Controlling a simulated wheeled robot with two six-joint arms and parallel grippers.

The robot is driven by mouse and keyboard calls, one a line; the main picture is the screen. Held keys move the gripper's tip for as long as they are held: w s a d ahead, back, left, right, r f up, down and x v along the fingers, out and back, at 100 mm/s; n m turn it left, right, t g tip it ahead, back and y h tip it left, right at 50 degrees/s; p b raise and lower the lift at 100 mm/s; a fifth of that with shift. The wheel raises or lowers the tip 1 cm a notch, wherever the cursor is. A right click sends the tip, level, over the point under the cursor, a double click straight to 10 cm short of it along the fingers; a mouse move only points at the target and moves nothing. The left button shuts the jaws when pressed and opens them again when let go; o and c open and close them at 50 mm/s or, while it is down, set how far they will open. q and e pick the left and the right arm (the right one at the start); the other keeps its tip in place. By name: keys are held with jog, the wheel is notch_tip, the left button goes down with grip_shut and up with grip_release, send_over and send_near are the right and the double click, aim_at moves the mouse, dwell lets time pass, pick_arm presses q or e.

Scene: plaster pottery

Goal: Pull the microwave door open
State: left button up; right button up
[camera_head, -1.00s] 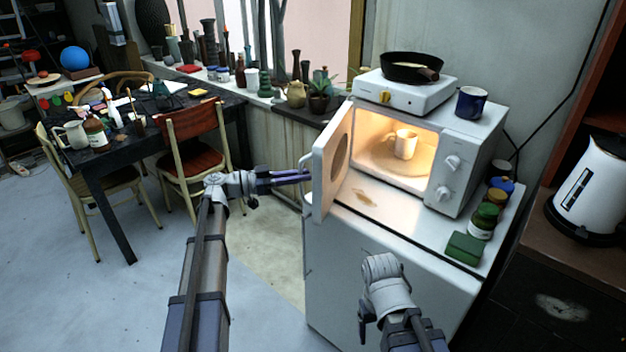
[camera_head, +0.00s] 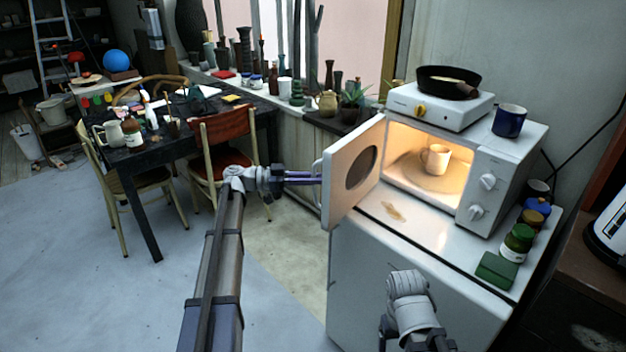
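The white microwave (camera_head: 500,165) stands on a white cabinet, its lit inside in plain view. Its door (camera_head: 340,175) is hinged at the left of the opening and stands well open, swung out toward me and to the left. A white mug (camera_head: 435,158) sits on the plate inside. My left gripper (camera_head: 318,179) reaches in from the left, its purple-grey fingertips at the outer edge of the door, where the handle is. I cannot tell whether they grip the handle. My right gripper (camera_head: 384,332) is low in front of the cabinet, away from the door; its fingers are mostly hidden.
A hotplate (camera_head: 440,108) with a black pan (camera_head: 450,82) and a blue mug (camera_head: 509,121) stand on the microwave. Jars (camera_head: 517,243) and a green box (camera_head: 497,270) sit beside it on the cabinet (camera_head: 400,262). A chair (camera_head: 222,140) and dark table stand left. Floor between is clear.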

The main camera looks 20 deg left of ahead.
pick_arm(q)
jog(key=o, duration=0.4)
jog(key=shift+w+d, duration=0.1)
jog(key=v, duration=0.8)
jog(key=shift+d, duration=0.1)
